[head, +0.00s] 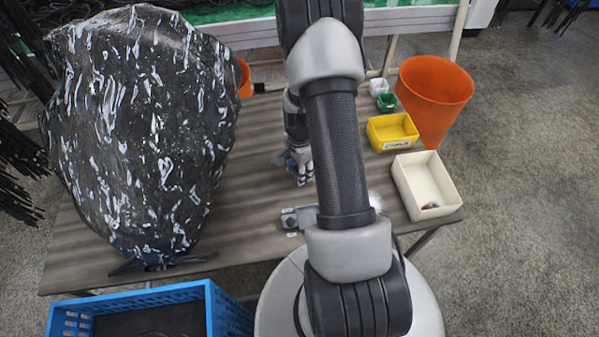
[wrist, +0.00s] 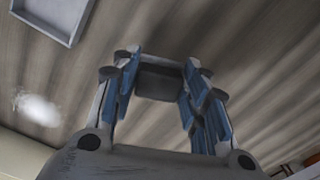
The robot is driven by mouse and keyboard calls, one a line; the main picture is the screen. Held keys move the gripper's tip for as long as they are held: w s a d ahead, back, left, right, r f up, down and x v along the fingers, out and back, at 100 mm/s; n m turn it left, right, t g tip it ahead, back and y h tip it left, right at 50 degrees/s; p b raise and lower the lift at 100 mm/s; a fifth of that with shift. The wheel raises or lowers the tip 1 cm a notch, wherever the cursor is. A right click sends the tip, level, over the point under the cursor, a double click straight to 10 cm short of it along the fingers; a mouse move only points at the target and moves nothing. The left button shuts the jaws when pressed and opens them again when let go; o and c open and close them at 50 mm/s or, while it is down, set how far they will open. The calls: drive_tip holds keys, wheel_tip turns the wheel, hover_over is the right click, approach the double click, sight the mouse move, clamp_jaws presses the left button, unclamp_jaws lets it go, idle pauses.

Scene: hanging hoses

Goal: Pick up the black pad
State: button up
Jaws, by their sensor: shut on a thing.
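My gripper (wrist: 162,62) has blue-sided fingers and is shut on the black pad (wrist: 160,83), a small dark flat piece held between the fingers in the wrist view. In the head view my gripper (head: 297,165) is over the middle of the wooden table (head: 240,205), left of my arm link. I cannot make out the pad there. How far the pad is above the table is hard to tell.
A big black, white-flecked rock-like object (head: 140,130) stands on the left. A yellow bin (head: 392,131), a white bin (head: 424,185) and an orange bucket (head: 434,98) are on the right. A blue crate (head: 150,300) is at the front left.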

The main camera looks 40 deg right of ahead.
wheel_tip(320, 180, up, 17)
drive_tip(key=p, duration=0.4)
drive_tip(key=shift+p, duration=0.35)
drive_tip(key=shift+r, duration=0.1)
